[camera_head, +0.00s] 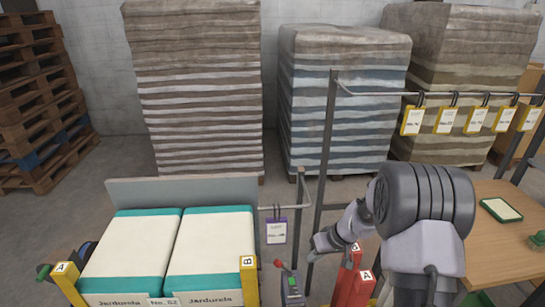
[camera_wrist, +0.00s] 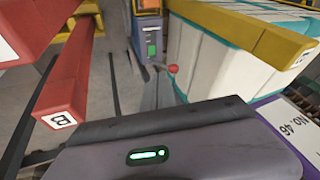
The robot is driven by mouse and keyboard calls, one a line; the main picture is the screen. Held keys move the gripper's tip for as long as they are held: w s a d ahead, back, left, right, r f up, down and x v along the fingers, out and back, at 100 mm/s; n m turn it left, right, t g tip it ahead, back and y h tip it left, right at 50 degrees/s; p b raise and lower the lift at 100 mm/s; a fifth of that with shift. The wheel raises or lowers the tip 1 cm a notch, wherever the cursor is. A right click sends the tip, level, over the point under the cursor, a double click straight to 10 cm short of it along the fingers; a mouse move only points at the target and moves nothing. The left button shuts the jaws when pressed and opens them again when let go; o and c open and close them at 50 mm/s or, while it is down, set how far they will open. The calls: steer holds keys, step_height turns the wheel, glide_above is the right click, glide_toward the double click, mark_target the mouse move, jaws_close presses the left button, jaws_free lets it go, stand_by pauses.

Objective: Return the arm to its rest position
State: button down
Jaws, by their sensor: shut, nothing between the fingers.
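My arm reaches out from the lower right of the head view, bent over to the left. In the wrist view, the gripper's grey body with a green light fills the bottom. The narrow fingers (camera_wrist: 160,92) are shut and empty, pointing down toward the floor area beside the control box. No contact with anything is visible.
White-and-teal sacks (camera_head: 210,240) lie at left between yellow posts. A control box with a red-knobbed lever (camera_head: 291,285) stands near my gripper. Red posts (camera_head: 350,280) marked A and B are close by. A purple-framed tag (camera_head: 276,231) hangs on a rail. A wooden table (camera_head: 500,250) is at right.

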steer(key=s+a+r+m, duration=0.1)
steer(key=s+a+r, duration=0.1)
steer(key=s+r, duration=0.45)
steer(key=s+a+r+m+t, duration=0.1)
steer(key=s+a+r, duration=0.2)
steer(key=r, duration=0.6)
steer(key=s+a+r+m, duration=0.1)
steer(key=s+a+r, duration=0.1)
steer(key=s+r, duration=0.35)
steer(key=s+r+m+h, duration=0.1)
steer(key=s+r, duration=0.1)
steer(key=s, duration=0.6)
steer(key=s+a+r+m+t+h, duration=0.1)
steer(key=s+r+m, duration=0.1)
steer(key=s, duration=0.6)
steer(key=shift+s+r+m, duration=0.15)
steer(key=shift+r+m, duration=0.15)
steer(key=shift+r, duration=0.4)
